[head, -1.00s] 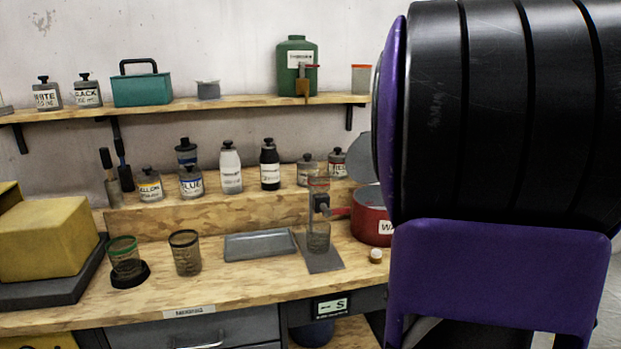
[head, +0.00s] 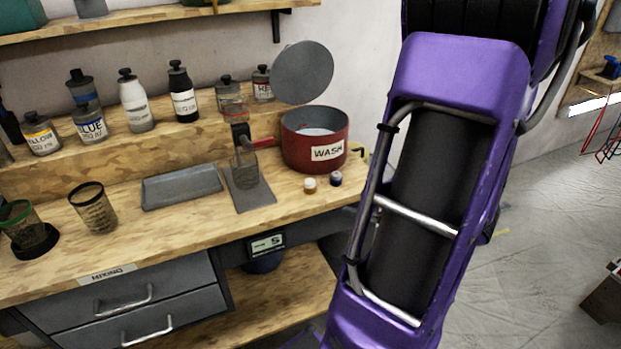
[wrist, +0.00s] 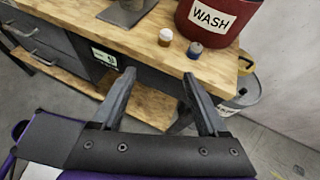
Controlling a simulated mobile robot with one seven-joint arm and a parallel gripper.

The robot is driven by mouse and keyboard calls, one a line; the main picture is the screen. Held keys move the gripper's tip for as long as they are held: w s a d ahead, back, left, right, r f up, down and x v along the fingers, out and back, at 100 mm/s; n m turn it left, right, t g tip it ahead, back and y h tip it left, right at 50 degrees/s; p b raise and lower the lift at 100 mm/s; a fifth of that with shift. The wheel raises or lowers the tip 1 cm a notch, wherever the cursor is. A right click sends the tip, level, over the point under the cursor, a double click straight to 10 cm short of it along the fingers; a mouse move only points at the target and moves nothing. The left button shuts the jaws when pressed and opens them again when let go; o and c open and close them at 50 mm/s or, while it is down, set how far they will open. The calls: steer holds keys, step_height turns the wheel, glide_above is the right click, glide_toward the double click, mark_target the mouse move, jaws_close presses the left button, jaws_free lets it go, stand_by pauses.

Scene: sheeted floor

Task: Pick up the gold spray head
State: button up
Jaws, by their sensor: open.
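A small gold-brown piece with a pale top (head: 310,186) stands near the front right edge of the workbench; it looks like the gold spray head. In the wrist view the gold piece (wrist: 165,37) stands beyond my fingertips, between their lines. A similar dark blue piece (head: 335,179) stands just to its right, and it also shows in the wrist view (wrist: 195,50). My gripper (wrist: 159,76) is open and empty, in front of the bench edge, apart from both pieces. In the head view my purple arm shows but the gripper does not.
The red WASH pot (head: 314,140) stands close behind the small pieces, its round grey lid (head: 302,73) raised. A grey plate (head: 252,196) with a glass lies to the left. A bucket (wrist: 240,95) stands below the bench's right end.

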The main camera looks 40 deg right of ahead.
steer(key=m, duration=0.2)
steer(key=t+b, duration=0.1)
glide_toward(314, 188)
steer(key=shift+h, duration=0.4)
steer(key=x, duration=0.9)
steer(key=shift+a, duration=0.3)
steer(key=shift+s, duration=0.1)
steer(key=shift+c, duration=0.3)
jaws_close()
